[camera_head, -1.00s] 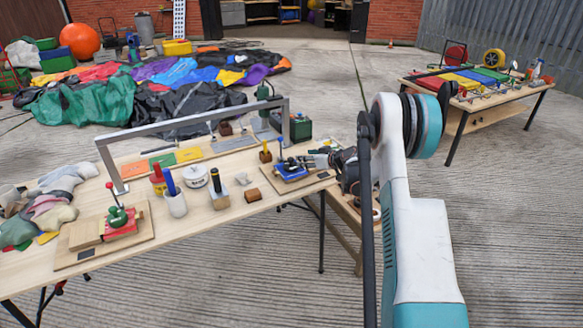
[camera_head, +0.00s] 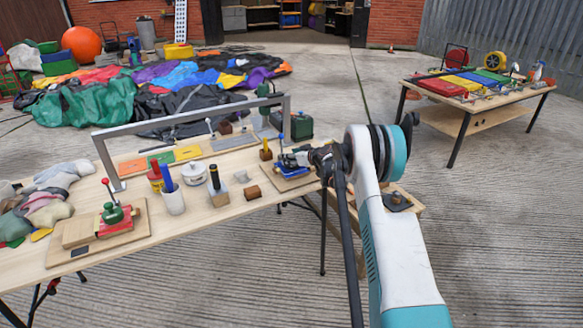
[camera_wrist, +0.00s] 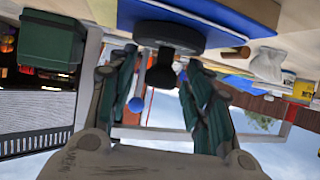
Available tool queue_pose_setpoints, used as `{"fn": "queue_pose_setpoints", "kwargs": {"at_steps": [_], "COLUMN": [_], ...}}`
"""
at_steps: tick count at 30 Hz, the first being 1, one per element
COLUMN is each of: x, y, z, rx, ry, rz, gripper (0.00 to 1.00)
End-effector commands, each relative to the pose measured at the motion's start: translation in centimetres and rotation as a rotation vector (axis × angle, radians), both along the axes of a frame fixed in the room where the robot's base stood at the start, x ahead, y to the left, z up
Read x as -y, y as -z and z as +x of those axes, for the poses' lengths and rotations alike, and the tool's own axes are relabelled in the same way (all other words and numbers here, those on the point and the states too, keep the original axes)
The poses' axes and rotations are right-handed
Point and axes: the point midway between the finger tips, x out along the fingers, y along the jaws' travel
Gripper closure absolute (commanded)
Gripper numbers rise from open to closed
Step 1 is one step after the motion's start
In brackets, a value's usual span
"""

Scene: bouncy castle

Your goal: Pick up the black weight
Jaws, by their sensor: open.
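The black weight (camera_wrist: 165,38) shows in the wrist view as a dark round disc with a narrower knob, against a blue block (camera_wrist: 200,12). In the head view, the blue block (camera_head: 289,168) sits on a wooden board at the workbench's right end, and the weight is small and hard to make out. My gripper (camera_head: 304,158) reaches in from the right at this spot. In the wrist view my gripper (camera_wrist: 161,85) is open, with one green-padded finger on each side of the knob. I cannot tell whether either finger touches it.
A thin lever with a blue ball (camera_wrist: 136,104) stands close to the left finger in the wrist view. A grey metal frame (camera_head: 190,118) spans the workbench (camera_head: 200,220). A dark green box (camera_head: 301,126) is behind the blue block. A wooden block (camera_head: 252,192) lies left of it.

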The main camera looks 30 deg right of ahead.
Motion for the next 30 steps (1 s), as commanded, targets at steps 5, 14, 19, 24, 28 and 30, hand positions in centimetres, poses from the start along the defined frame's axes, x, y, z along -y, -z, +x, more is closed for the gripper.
{"fn": "queue_pose_setpoints", "kwargs": {"at_steps": [5, 14, 19, 24, 28, 30], "x": [0.0, 0.0, 0.0, 0.0, 0.0, 0.0], "y": [-0.1, -0.1, -0.1, -0.5, -1.5, -2.5], "z": [0.0, 0.0, 0.0, 0.0, 0.0, 0.0], "rx": [0.0, 0.0, 0.0, 0.0, 0.0, 0.0], "ry": [0.0, 0.0, 0.001, 0.001, 0.001, 0.001], "rz": [0.0, 0.0, 0.0, 0.0, 0.0, 0.0], "gripper": [0.54, 1.0, 1.0, 1.0, 1.0, 1.0]}}
